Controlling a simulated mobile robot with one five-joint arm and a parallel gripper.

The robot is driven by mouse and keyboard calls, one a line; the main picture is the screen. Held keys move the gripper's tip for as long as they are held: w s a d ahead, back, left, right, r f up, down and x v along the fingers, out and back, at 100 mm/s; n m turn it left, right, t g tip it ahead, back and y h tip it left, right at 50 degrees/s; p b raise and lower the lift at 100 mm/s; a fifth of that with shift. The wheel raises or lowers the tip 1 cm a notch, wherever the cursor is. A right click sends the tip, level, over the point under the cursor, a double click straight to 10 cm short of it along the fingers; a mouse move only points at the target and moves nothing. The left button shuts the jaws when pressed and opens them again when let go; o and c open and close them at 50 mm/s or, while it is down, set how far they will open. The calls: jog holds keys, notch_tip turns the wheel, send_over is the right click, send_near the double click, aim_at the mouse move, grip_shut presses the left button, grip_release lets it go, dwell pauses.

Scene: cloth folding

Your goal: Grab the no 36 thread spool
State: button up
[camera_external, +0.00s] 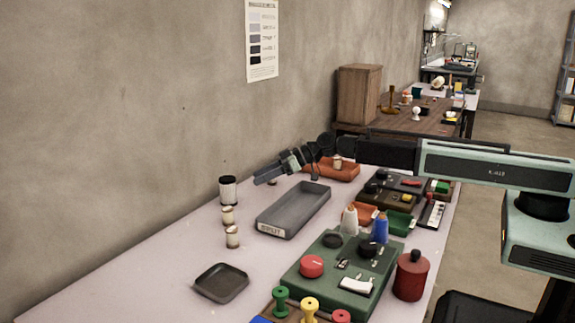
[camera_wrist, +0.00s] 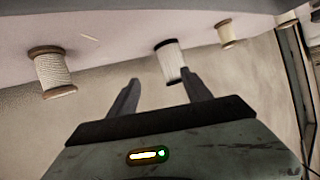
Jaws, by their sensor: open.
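Several thread spools stand on the pale table, and no number is readable on any, so I cannot tell which is no 36. In the external view two cream spools (camera_external: 228,215) (camera_external: 232,237) stand near the wall side, with a larger white cylinder with dark ends (camera_external: 228,190) behind them. Another spool (camera_external: 337,163) is at the orange tray. My gripper (camera_external: 262,178) is open and empty above the table, right of the white cylinder. In the wrist view the open fingers (camera_wrist: 160,82) point toward the white cylinder (camera_wrist: 172,62), with a wound spool (camera_wrist: 52,73) left and a smaller spool (camera_wrist: 226,34) right.
A grey tray (camera_external: 268,221) with a label lies below and right of my gripper. A small dark tray (camera_external: 221,293) is at the front. A green box (camera_external: 309,276) with a red knob, bottles and a red container (camera_external: 411,276) crowd the right. The wall is close on the left.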

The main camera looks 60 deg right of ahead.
aim_at(228, 212)
jog(key=s+a+n, duration=0.1)
jog(key=a, duration=0.3)
jog(key=s+a+f+n+g+y, duration=0.1)
jog(key=s+a, duration=0.1)
jog(key=a, duration=0.2)
jog(key=s+a+n+y+b, duration=0.1)
jog(key=s+a, duration=0.1)
jog(key=a, duration=0.3)
jog(key=shift+a+f+n, duration=0.1)
jog(key=shift+f+n, duration=0.15)
jog(key=shift+n, duration=0.15)
jog(key=shift+w+a+f+g+b, duration=0.3)
jog(key=shift+w+a+f+b, duration=0.25)
jog(key=shift+w+a, duration=0.3)
jog(key=b+x, duration=0.2)
jog(key=x, duration=0.3)
jog(key=shift+s+a, duration=0.1)
jog(key=shift+a, duration=0.15)
jog(key=shift+s+r, duration=0.1)
jog(key=shift+r, duration=0.05)
grip_shut()
